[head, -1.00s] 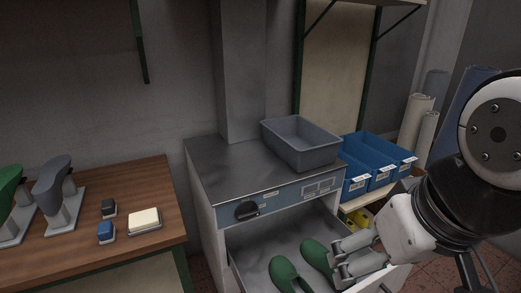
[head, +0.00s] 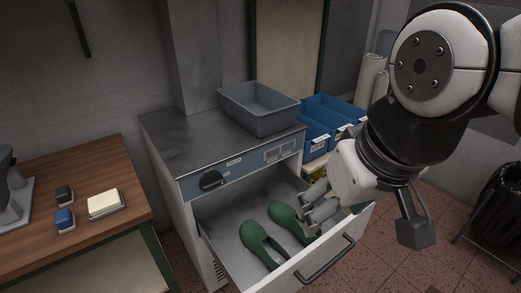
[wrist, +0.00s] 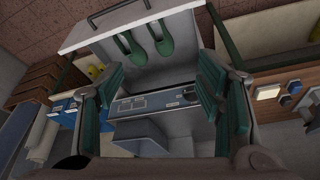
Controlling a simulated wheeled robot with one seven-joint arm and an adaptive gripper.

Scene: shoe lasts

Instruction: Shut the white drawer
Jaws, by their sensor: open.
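The white drawer (head: 345,259) stands pulled out from the grey metal cabinet, with a dark bar handle (head: 327,260) on its front. Two green shoe lasts (head: 262,245) lie inside it. In the wrist view the drawer (wrist: 92,38) appears at the top with its handle (wrist: 119,13) and the lasts. My gripper (head: 308,216) is open and empty; in the head view it overlaps the drawer's right part, and its height above it is hard to judge. In the wrist view its two green-padded fingers (wrist: 163,88) are wide apart, with the cabinet's control panel between them.
A grey bin (head: 262,107) sits on the cabinet top (head: 180,138), with blue bins (head: 325,125) to its right. A wooden table (head: 95,222) with small blocks stands at the left. A black waste bin (head: 498,210) is at the far right. Tiled floor is free before the drawer.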

